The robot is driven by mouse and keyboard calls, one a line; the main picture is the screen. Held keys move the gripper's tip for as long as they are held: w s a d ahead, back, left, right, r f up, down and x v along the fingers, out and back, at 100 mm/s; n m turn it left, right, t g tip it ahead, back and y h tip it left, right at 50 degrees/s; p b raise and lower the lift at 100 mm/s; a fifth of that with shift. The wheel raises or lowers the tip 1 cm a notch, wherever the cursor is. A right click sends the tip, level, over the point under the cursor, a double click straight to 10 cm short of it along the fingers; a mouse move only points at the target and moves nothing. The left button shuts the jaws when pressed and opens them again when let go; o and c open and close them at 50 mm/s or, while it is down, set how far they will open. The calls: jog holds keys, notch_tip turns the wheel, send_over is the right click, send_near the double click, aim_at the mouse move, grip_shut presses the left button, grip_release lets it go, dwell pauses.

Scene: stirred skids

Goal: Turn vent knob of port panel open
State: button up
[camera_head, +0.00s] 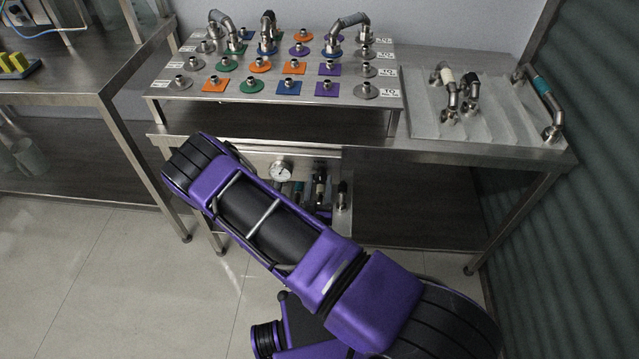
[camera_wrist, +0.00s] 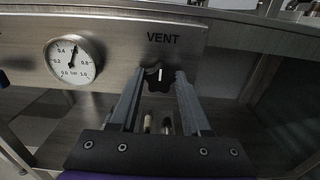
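The port panel (camera_wrist: 105,35) is a brushed metal plate with the word VENT printed at its right. Below the word is the dark lobed vent knob (camera_wrist: 161,81), with a white mark standing about upright. My gripper (camera_wrist: 161,83) points at the panel, its two fingers on either side of the knob. A small gap seems to show beside the knob, so the fingers look open around it; contact is hard to judge.
A round pressure gauge (camera_wrist: 75,62) is left of the knob, its needle pointing up and slightly right. Pipe fittings (camera_head: 342,194) stand below the panel. The steel bench (camera_head: 440,150) overhangs it, with a raised rack (camera_head: 275,97) of colored ports on top.

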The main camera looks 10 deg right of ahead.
grip_shut()
jog(key=n+p, duration=0.2)
jog(key=n, duration=0.3)
jog(key=shift+a+n, duration=0.15)
jog(key=shift+n, duration=0.15)
jog(key=n+p, duration=0.1)
jog(key=n, duration=0.4)
jog(key=shift+f+n, duration=0.15)
jog(key=shift+n, duration=0.15)
jog(key=n, duration=0.3)
jog(key=shift+f+n+p, duration=0.1)
jog(key=shift+n+p, duration=0.2)
jog(key=n, duration=0.3)
jog(key=shift+f+n, duration=0.1)
jog(key=shift+n, duration=0.2)
jog(key=n, duration=0.5)
jog(key=shift+s+f, duration=0.1)
jog(key=shift+n, duration=0.4)
